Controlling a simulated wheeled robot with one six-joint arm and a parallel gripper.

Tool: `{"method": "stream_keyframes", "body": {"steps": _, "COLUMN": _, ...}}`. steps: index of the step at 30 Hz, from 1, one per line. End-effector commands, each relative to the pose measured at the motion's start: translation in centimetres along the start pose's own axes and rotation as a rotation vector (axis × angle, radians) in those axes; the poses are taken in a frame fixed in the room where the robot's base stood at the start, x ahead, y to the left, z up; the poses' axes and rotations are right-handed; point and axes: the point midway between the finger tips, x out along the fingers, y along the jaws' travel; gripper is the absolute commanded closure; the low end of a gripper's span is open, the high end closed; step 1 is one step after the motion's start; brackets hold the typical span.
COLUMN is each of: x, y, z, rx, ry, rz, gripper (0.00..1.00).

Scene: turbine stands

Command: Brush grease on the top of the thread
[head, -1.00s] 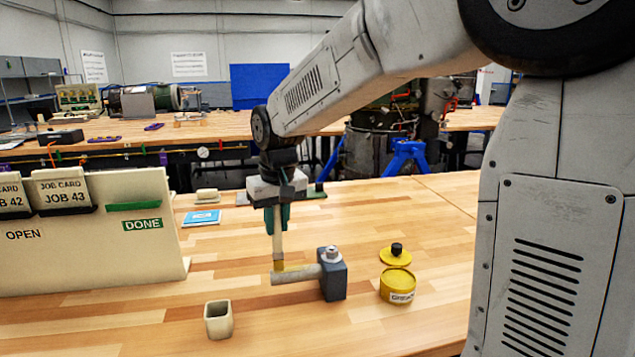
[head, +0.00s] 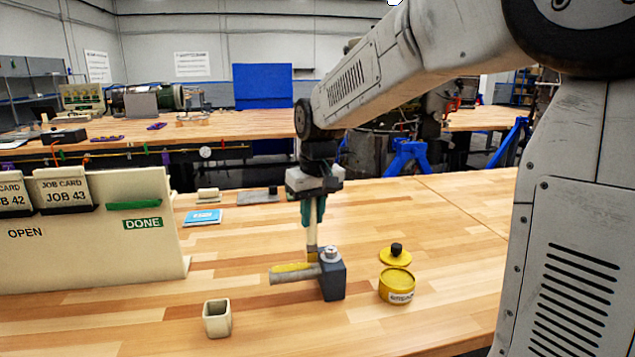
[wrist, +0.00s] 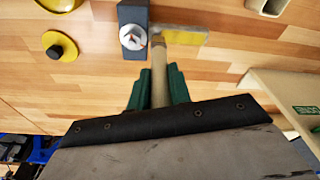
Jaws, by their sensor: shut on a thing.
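My gripper (head: 313,212) is shut on the pale handle of a brush (head: 312,238), which points down. The brush tip meets the threaded rod (head: 282,277) near its end at the dark block (head: 333,280); in the wrist view the brush (wrist: 158,75) also reaches the rod beside the block. A yellow grease streak (head: 290,267) lies along the top of the rod; it also shows in the wrist view (wrist: 185,38). The rod lies level, sticking out left from the block. The yellow grease tin (head: 397,287) stands open to the right. The thread itself is too small to make out.
The yellow lid (head: 395,257) with a black knob lies behind the tin. A small cream square cup (head: 217,318) stands front left. A job card board (head: 85,250) stands at the left. A blue booklet (head: 203,217) lies behind. The front middle of the bench is clear.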

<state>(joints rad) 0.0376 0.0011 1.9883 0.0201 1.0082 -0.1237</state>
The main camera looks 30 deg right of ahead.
Motion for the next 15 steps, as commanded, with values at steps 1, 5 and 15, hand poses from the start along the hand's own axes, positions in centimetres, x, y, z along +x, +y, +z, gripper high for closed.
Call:
{"method": "stream_keyframes", "body": {"steps": 1, "x": -1.2, "y": 0.0, "z": -0.3, "rx": 0.0, "ry": 0.007, "rz": 0.001, "gripper": 1.0}}
{"method": "stream_keyframes", "body": {"steps": 5, "x": -2.3, "y": 0.1, "z": -0.4, "rx": 0.001, "ry": 0.006, "rz": 0.001, "gripper": 1.0}}
{"method": "stream_keyframes", "body": {"steps": 15, "x": -5.2, "y": -0.1, "z": -0.8, "rx": -0.001, "ry": 0.005, "rz": 0.001, "gripper": 1.0}}
